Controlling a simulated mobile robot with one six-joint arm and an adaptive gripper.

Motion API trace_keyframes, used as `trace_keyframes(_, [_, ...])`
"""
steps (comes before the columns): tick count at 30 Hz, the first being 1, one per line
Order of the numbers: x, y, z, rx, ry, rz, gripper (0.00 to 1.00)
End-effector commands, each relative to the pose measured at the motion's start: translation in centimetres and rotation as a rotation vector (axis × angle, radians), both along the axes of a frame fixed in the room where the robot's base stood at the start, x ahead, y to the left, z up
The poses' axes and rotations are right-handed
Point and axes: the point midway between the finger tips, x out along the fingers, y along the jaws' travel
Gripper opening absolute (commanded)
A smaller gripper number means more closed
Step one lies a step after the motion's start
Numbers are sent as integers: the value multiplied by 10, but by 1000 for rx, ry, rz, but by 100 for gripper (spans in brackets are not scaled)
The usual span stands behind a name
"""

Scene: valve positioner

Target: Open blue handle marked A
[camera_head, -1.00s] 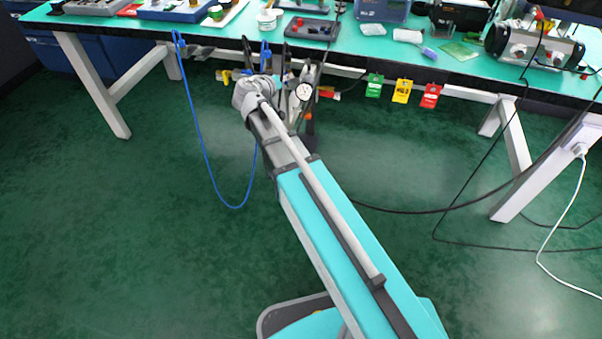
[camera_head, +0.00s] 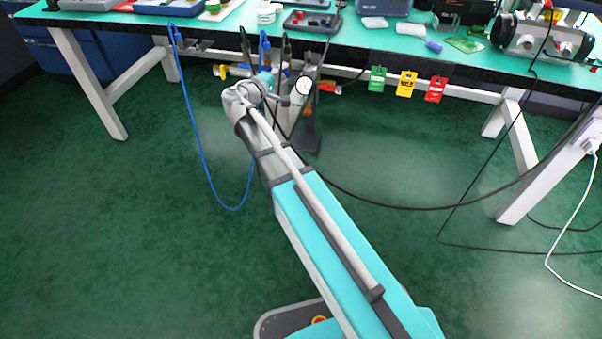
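The valve assembly (camera_head: 303,104) stands under the front edge of the bench, with a round white gauge (camera_head: 304,86) on it. A yellow handle (camera_head: 238,71) shows at its left and a red-orange part (camera_head: 329,88) at its right. Small blue patches show behind my wrist, but I cannot tell which is the blue handle, and no letter A is readable. My arm reaches up to the assembly, and its wrist (camera_head: 238,101) covers part of it. The fingers of my gripper cannot be made out there, nor whether they touch anything.
The bench (camera_head: 345,37) carries trays, boxes and devices. A blue cable (camera_head: 205,160) hangs in a loop left of my arm. A black cable (camera_head: 410,208) runs to the right. Green, yellow and red tags (camera_head: 406,84) hang from the bench edge. The floor (camera_head: 120,220) is clear at left.

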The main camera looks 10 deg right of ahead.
Motion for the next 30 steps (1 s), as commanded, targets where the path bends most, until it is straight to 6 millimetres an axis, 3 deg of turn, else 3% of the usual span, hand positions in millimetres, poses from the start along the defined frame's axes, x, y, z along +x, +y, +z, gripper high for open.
trace_keyframes(2, [0, 0, -4, -57, 33, 0, 49])
trace_keyframes(30, [-79, 102, 0, -54, 31, 2, 49])
